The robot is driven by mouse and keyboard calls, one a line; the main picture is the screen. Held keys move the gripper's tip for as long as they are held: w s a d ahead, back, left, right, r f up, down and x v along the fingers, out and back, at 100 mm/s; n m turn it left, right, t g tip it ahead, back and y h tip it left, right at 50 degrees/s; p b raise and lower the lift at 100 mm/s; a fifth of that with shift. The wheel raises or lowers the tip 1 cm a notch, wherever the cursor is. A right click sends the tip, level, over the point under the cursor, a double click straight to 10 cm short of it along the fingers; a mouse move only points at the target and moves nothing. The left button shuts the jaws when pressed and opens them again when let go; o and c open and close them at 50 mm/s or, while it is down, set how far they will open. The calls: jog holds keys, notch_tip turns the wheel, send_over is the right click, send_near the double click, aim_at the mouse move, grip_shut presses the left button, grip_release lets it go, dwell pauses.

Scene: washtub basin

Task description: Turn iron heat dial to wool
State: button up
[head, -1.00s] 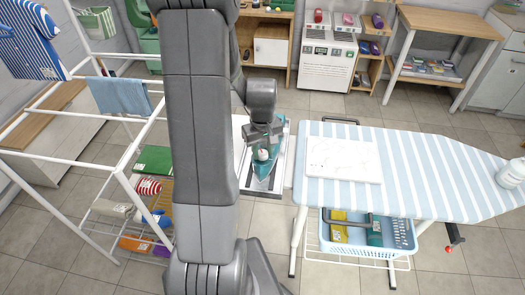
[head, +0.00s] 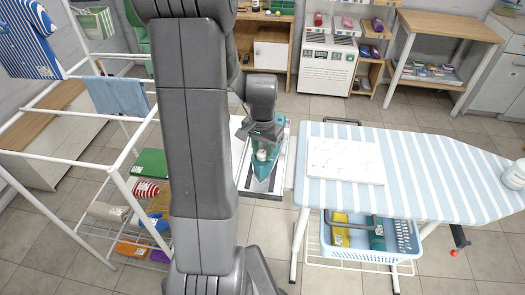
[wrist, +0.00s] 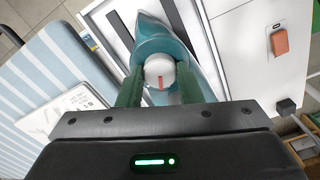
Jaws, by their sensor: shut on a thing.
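The teal iron (head: 264,163) rests on a metal-and-white stand at the left end of the ironing board; it also shows in the wrist view (wrist: 150,25). Its heat dial (wrist: 160,72) is a white round knob with a red mark, which points toward my gripper's body in the wrist view. My gripper (wrist: 160,80) is over the iron, its two green fingers on either side of the dial and shut on it. The head view shows the dial (head: 262,154) small, just below my gripper (head: 260,146). Any setting words around the dial are not readable.
The striped ironing board (head: 420,160) stands to the right, with a white sheet (head: 345,160) on it and a blue basket (head: 400,238) below. A white drying rack (head: 75,160) stands at left. An orange switch (wrist: 279,42) is near the iron.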

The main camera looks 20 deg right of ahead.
aim_at(262, 153)
jog(key=m, duration=0.6)
jog(key=shift+b, duration=0.4)
jog(key=shift+m, duration=0.3)
jog(key=o, duration=1)
notch_tip(262, 153, up, 14)
jog(key=shift+f, duration=0.1)
